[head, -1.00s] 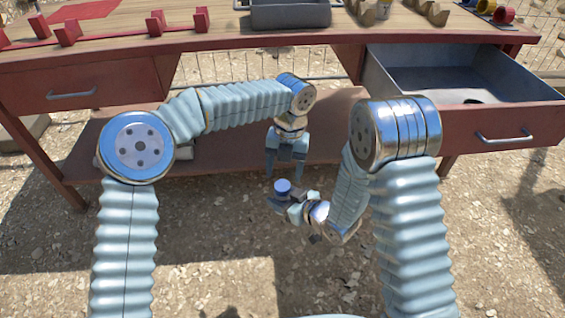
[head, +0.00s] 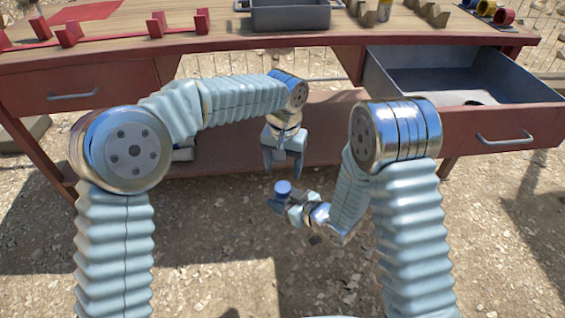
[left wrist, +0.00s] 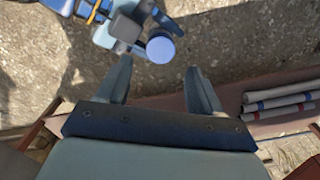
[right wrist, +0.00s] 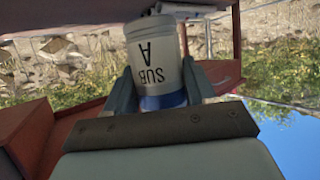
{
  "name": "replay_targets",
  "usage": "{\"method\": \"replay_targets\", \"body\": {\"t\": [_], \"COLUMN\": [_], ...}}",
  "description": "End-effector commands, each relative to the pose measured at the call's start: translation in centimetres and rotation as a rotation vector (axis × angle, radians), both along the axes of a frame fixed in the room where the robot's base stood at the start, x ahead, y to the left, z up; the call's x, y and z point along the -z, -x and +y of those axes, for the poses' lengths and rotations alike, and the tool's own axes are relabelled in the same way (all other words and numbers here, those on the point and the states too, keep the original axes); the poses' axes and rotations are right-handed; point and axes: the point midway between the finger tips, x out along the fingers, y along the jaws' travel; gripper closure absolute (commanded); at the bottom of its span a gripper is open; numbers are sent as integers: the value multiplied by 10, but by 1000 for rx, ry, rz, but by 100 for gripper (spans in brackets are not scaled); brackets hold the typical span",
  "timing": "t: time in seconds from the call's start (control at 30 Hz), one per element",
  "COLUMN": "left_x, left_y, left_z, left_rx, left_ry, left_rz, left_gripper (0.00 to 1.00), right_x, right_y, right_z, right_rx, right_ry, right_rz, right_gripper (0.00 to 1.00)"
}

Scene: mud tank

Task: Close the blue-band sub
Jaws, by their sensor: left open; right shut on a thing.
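The blue-band sub is a white cylinder marked "SUB A" (right wrist: 155,60) with a blue band at one end. In the head view its blue top (head: 283,187) faces up and it looks upright. My right gripper (head: 283,203) is shut on its side, low in front of the bench. My left gripper (head: 283,173) is open and empty, pointing down just above the sub. In the left wrist view the round blue top (left wrist: 160,49) shows just beyond the open fingers, apart from them. Whether the blue top is a separate cap is unclear.
The bench's right drawer (head: 520,133) stands open beside my right arm. A grey tray (head: 290,17), red racks (head: 68,33) and wooden blocks (head: 433,14) stand on the bench. Several banded white tubes (left wrist: 280,103) lie on the lower shelf. The gravel in front is clear.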

Motion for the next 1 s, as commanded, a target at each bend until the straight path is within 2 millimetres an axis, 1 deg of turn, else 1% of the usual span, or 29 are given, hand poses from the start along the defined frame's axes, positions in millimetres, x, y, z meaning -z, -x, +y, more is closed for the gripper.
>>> {"method": "replay_targets", "body": {"t": [0.03, 0.1, 0.2, 0.3, 0.63, 0.73, 0.87, 1.0], "left_x": [-2, -3, -5, -5, -5, -1, 13, 36], "left_y": [0, -1, -1, -1, -1, -1, -1, -1], "left_z": [1, 1, 1, 2, 2, 2, 2, 2], "left_rx": [-93, -220, -343, -406, -424, -424, -423, -422], "left_ry": [1, 5, 11, 13, 13, 12, 10, 9], "left_rz": [-6, -10, -16, -18, -18, -16, -15, -15], "left_gripper": [34, 34, 34, 34, 34, 34, 34, 34], "right_x": [-1, -1, -1, -1, -1, -1, -1, -1], "right_y": [0, 0, 0, 0, 0, 0, 0, 0], "right_z": [0, 0, 0, 0, 0, 0, 0, 0], "right_rx": [0, 0, 0, 0, 0, 0, 0, 0], "right_ry": [-1, -1, -1, -1, -1, -1, -1, -1], "right_rz": [-2, -2, -2, -2, -2, -2, -2, -2], "right_gripper": [100, 100, 100, 100, 100, 100, 100, 100]}}
